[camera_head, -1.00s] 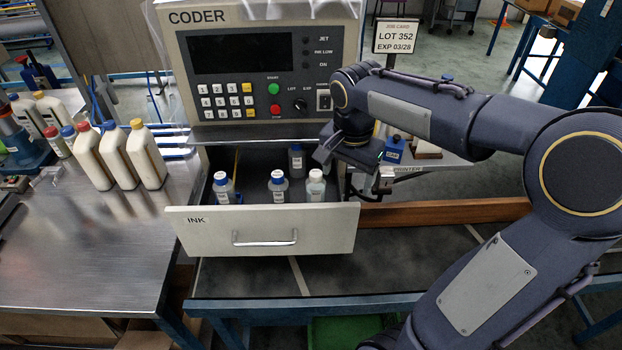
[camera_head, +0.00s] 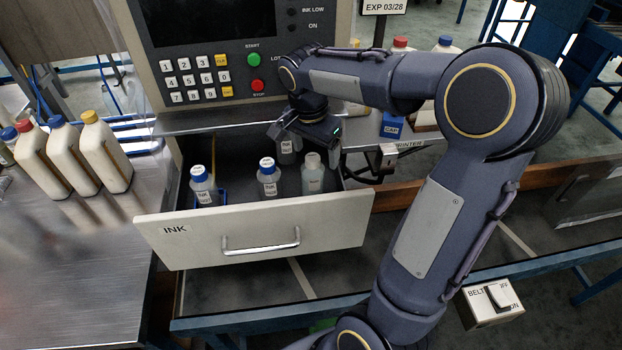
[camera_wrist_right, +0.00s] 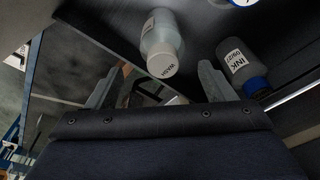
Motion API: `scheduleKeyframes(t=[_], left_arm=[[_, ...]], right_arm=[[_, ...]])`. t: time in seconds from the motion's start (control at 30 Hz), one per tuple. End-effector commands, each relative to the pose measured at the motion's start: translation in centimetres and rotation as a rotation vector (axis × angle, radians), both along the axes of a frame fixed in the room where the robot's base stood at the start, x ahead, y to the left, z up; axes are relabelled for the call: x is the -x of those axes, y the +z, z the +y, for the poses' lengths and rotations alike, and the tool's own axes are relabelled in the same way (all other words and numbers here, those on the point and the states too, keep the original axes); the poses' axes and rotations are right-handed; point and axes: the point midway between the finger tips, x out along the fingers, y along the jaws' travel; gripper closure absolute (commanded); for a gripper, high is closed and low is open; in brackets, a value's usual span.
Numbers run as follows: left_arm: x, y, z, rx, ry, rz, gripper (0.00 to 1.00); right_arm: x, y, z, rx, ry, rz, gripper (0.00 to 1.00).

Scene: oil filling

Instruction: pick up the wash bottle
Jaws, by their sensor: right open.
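The wash bottle (camera_head: 312,176) is pale and translucent with a whitish cap. In the right wrist view the open fingers (camera_wrist_right: 160,70) are spread on either side of the cap's line, with nothing held. My left gripper is not in view.
The drawer (camera_head: 262,238) marked INK also holds blue-capped ink bottles (camera_head: 268,178), (camera_head: 203,187); another bottle (camera_head: 288,150) is partly hidden beneath my right gripper. The coder panel (camera_head: 210,60) rises behind. Cream jugs (camera_head: 105,157) stand on the metal table (camera_head: 70,255) at left.

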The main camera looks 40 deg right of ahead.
Motion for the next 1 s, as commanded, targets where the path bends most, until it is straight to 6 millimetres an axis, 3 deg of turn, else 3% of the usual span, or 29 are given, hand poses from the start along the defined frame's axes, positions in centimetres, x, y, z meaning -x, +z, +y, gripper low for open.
scheduleKeyframes(t=[0.4,0.67,1.0], left_arm=[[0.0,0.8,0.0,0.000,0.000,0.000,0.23],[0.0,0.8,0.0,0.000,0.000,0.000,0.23],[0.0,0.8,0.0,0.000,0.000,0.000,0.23]], right_arm=[[-0.3,-5.3,0.2,0.000,0.000,0.002,0.24],[-0.3,-5.6,0.1,0.000,0.001,0.000,0.24],[-0.3,-5.6,0.1,0.000,0.001,-0.001,0.67]])
